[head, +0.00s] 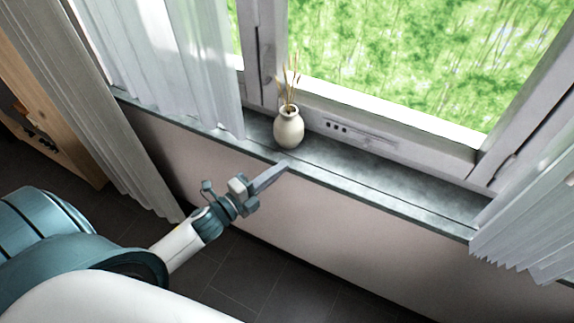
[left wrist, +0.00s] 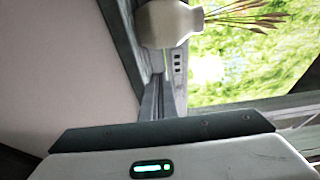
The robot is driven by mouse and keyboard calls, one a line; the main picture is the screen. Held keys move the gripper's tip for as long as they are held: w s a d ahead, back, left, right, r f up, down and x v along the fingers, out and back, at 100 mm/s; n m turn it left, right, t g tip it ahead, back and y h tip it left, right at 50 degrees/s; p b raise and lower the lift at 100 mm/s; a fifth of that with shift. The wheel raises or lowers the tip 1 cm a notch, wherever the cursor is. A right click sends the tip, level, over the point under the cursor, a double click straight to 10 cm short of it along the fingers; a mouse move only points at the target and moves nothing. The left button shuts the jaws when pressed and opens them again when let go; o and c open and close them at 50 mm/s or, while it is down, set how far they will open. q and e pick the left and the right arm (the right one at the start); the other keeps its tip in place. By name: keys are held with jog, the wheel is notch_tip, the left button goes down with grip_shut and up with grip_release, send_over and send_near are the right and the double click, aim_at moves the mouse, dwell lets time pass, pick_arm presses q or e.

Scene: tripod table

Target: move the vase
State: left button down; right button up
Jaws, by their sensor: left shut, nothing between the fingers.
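The cream vase (head: 289,129) holds several dried stems (head: 291,80) and stands upright on the grey windowsill (head: 385,182), near the left curtain. My left gripper (head: 286,163) is shut and empty, its fingertips just in front of the vase at the sill's front edge. In the head view a small gap shows between the fingertips and the vase. In the left wrist view the vase (left wrist: 166,24) is at the top, beyond the closed fingers (left wrist: 160,98), and its upper edge is cut off by the frame. My right gripper is not in view.
A white curtain (head: 188,60) hangs left of the vase, and another curtain (head: 530,235) hangs at the right end. The window frame (head: 400,135) rises behind the sill. The sill is clear to the right of the vase. A wooden shelf (head: 60,140) stands at far left.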

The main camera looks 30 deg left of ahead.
pick_arm(q)
jog(key=b+v, duration=0.1)
jog(key=v, duration=0.2)
jog(key=shift+s+a, duration=0.15)
jog(key=shift+s, duration=0.25)
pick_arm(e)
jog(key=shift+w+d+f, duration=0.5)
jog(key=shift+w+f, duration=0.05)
pick_arm(q)
jog(key=shift+w+f, duration=0.1)
